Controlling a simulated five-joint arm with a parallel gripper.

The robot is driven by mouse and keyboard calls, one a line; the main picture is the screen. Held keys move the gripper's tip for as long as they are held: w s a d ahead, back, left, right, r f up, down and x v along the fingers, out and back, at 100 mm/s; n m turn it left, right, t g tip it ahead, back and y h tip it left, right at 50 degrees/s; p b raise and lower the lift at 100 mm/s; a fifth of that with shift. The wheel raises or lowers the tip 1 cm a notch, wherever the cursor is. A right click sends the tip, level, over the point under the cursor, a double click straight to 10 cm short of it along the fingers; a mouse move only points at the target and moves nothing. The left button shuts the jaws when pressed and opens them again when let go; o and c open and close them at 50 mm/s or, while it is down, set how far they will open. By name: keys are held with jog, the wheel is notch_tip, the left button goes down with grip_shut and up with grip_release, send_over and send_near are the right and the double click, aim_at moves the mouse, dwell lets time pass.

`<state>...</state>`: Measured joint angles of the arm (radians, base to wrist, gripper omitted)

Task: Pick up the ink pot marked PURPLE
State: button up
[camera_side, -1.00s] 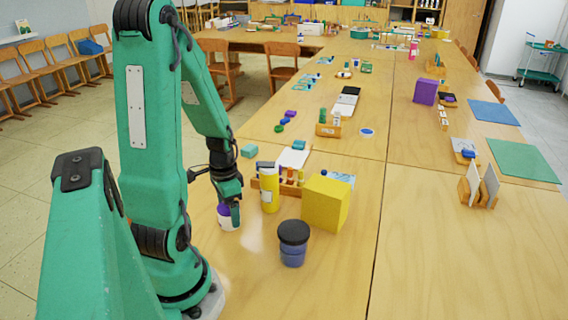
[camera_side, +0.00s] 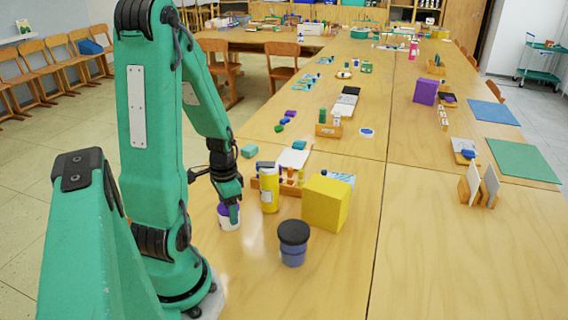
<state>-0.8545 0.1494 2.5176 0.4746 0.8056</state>
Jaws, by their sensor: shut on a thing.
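A small white pot with a purple top (camera_side: 226,222) stands on the near left of the table, beside my arm. Its label is too small to read. My gripper (camera_side: 233,213) points down over it and is shut on it, with a green finger covering its right side. The far finger is hidden. The pot looks upright, and I cannot tell whether it touches the table. A dark blue-grey jar with a black lid (camera_side: 293,252) stands apart to the right.
A yellow bottle (camera_side: 269,190) stands close to the right of my gripper, with a yellow box (camera_side: 326,202) beyond it. A wooden rack (camera_side: 290,188) with small bottles is behind. The table's front right (camera_side: 460,270) is clear.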

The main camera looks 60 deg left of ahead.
jog(key=shift+r, duration=0.2)
jog(key=shift+w+r, duration=0.1)
jog(key=shift+r, duration=1.85)
jog(key=w+d+r, duration=0.1)
jog(key=d+r, duration=0.1)
jog(key=d, duration=0.1)
jog(key=w+d+r, duration=0.1)
jog(key=d+r, duration=0.1)
jog(key=d, duration=0.2)
jog(key=w+d+r, duration=0.1)
jog(key=d+r, duration=0.1)
jog(key=d, duration=0.2)
jog(key=shift+w+r, duration=0.2)
jog(key=shift+r, duration=0.15)
